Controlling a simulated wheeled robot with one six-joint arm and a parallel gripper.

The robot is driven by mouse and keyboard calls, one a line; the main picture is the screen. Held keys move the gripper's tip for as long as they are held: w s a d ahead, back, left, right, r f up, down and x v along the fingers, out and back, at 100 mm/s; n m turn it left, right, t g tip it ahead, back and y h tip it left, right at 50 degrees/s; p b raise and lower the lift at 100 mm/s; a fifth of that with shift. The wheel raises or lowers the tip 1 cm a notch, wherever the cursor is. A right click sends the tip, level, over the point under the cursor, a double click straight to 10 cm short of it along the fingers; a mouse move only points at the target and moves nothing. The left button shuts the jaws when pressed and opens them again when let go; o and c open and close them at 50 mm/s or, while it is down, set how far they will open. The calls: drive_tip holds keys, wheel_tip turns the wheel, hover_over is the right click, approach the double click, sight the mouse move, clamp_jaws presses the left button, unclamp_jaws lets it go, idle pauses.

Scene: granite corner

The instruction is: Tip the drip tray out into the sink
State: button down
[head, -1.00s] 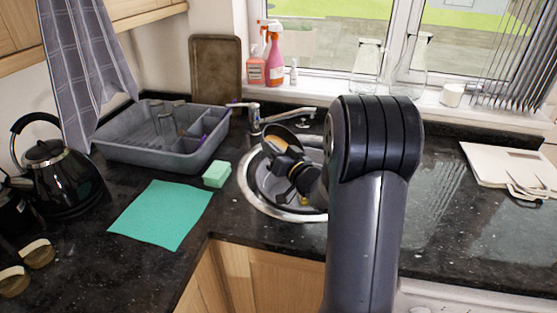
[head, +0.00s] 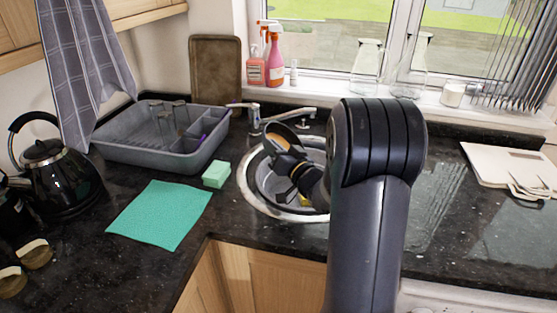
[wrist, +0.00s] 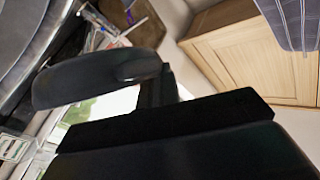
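The drip tray (head: 284,134) is a dark round dish with a tan inside, tilted steeply above the round steel sink (head: 248,194) in the head view. My gripper (head: 284,150) is at its lower edge and appears shut on it; the fingertips are partly hidden. In the wrist view, a dark rounded shape (wrist: 95,78) just past my gripper looks like the tray seen nearly edge-on. My upper arm hides the right part of the sink. I cannot tell whether any liquid is in the tray or falling.
The tap (head: 256,122) stands close behind the tray. A grey dish rack (head: 150,154), a green sponge (head: 216,174) and a teal cloth (head: 162,214) lie left of the sink. A black kettle (head: 60,180) is far left. Pale boards (head: 510,166) lie at right.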

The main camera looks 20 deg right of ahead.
drive_tip(key=shift+s+d+r+m+t+b, duration=0.35)
drive_tip(key=shift+d+r+m+t+b, duration=0.25)
drive_tip(key=shift+b, duration=0.65)
drive_tip(key=shift+s+d+r+m+t+b, duration=0.35)
drive_tip(key=shift+m+t+b, duration=0.35)
drive_tip(key=shift+b, duration=0.5)
idle(2.2)
